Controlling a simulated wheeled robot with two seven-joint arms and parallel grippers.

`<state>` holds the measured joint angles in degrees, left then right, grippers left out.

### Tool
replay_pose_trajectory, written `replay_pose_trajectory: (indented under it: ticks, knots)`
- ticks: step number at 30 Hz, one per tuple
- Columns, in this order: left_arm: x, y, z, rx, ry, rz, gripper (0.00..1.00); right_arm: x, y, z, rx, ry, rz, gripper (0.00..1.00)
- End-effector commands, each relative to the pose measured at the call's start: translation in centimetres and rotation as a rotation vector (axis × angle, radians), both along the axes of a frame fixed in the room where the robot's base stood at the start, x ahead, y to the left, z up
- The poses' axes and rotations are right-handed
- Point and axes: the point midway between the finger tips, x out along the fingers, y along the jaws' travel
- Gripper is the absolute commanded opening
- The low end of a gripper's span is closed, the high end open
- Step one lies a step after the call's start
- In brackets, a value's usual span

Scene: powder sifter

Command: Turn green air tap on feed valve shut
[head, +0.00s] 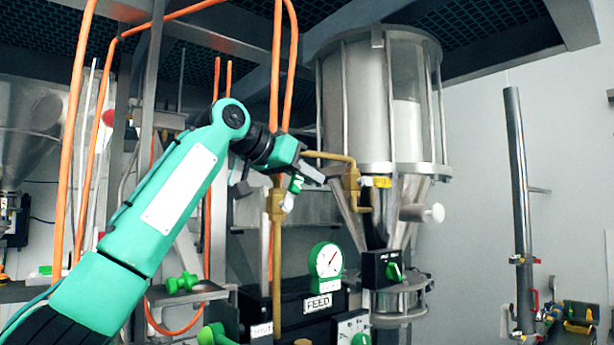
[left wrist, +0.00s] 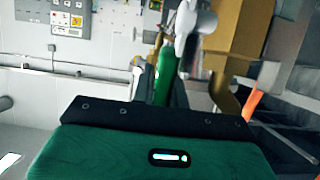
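The green air tap (head: 296,184) is a small green handle with a white end, on an upright brass pipe (head: 277,230) in the middle of the head view. In the left wrist view the green handle (left wrist: 165,76) stands just beyond my gripper, beside a white round fitting (left wrist: 195,22) and a brass part (left wrist: 232,40). My left gripper (head: 300,172) is right at the tap, with a grey finger just above and beside it. Its fingers largely overlap or are hidden, so I cannot tell whether they touch or close on the handle. My right gripper is out of view.
A steel hopper (head: 380,105) with a yellow-handled valve (head: 376,182) stands right of the tap. Below are a green gauge (head: 327,260), a FEED label (head: 318,303) and a black box with a green knob (head: 393,270). Orange hoses (head: 277,60) hang near my left arm.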

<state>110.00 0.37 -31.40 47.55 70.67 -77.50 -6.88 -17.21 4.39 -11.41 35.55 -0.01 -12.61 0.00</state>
Motion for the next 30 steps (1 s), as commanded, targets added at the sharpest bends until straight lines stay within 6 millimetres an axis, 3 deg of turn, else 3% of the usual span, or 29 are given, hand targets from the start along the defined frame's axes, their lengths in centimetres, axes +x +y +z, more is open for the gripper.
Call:
replay_pose_trajectory:
  ticks: [1, 3, 14, 30]
  knots:
    - [-0.1, 0.1, 0.4, -0.004, -0.005, 0.002, 0.24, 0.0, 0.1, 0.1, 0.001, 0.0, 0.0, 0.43]
    - [-0.1, 0.1, 0.3, -0.003, -0.004, 0.001, 0.36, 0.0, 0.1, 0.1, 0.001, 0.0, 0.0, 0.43]
    - [-0.3, 0.4, 0.2, -0.002, -0.003, 0.001, 0.36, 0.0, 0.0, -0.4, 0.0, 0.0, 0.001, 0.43]
    - [-6.2, 8.5, 3.9, -0.003, -0.004, 0.001, 0.36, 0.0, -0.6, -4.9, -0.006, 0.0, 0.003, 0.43]
